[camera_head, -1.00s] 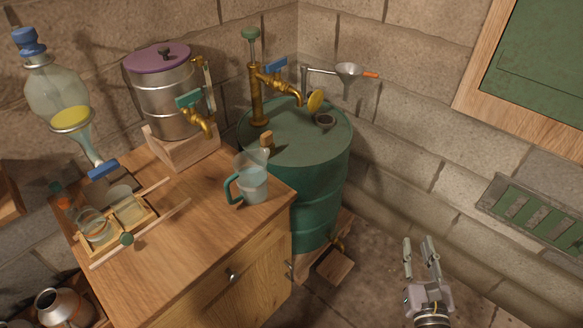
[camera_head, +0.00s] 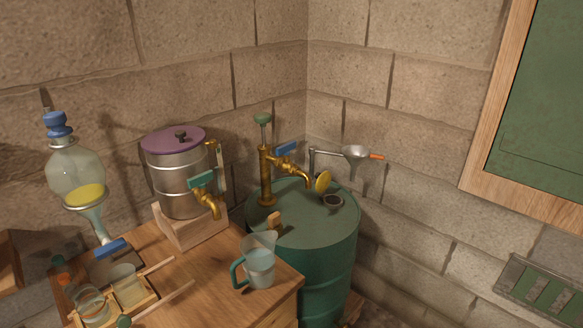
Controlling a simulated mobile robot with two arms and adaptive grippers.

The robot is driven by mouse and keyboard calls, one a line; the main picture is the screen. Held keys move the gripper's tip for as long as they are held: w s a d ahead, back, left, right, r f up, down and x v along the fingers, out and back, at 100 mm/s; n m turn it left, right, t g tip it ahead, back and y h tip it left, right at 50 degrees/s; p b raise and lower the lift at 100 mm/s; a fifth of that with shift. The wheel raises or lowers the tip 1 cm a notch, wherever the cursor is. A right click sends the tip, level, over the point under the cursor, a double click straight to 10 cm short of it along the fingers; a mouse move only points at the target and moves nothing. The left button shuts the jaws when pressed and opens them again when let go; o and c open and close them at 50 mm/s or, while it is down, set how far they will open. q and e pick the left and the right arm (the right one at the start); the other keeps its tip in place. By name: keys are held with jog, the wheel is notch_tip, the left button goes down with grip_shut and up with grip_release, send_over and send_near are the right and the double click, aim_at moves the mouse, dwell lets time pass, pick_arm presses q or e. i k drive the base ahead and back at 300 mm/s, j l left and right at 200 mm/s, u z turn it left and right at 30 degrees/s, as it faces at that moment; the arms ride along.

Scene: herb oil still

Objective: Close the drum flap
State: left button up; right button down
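The green drum (camera_head: 305,240) stands in the corner behind the bench. In its top is a round dark opening with a light rim (camera_head: 333,201). A round brass disc (camera_head: 323,181), which looks like the flap, stands tilted up beside the opening, at its back left, and does not cover it. The disc is close to the spout of the brass hand pump (camera_head: 266,176); I cannot tell whether they touch. The hinge is not clear to see. Neither of my grippers is in this view.
A blue lever (camera_head: 287,149) is on the pump. A measuring jug (camera_head: 258,262) stands at the bench edge in front of the drum, near a cork (camera_head: 274,221). A metal still (camera_head: 180,175) is left.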

aim_at(323, 181)
jog(key=i+l+u, duration=0.15)
jog(key=l+u, duration=0.15)
jog(key=u, duration=0.15)
jog(key=l+u, duration=0.45)
jog(key=i+j, duration=0.05)
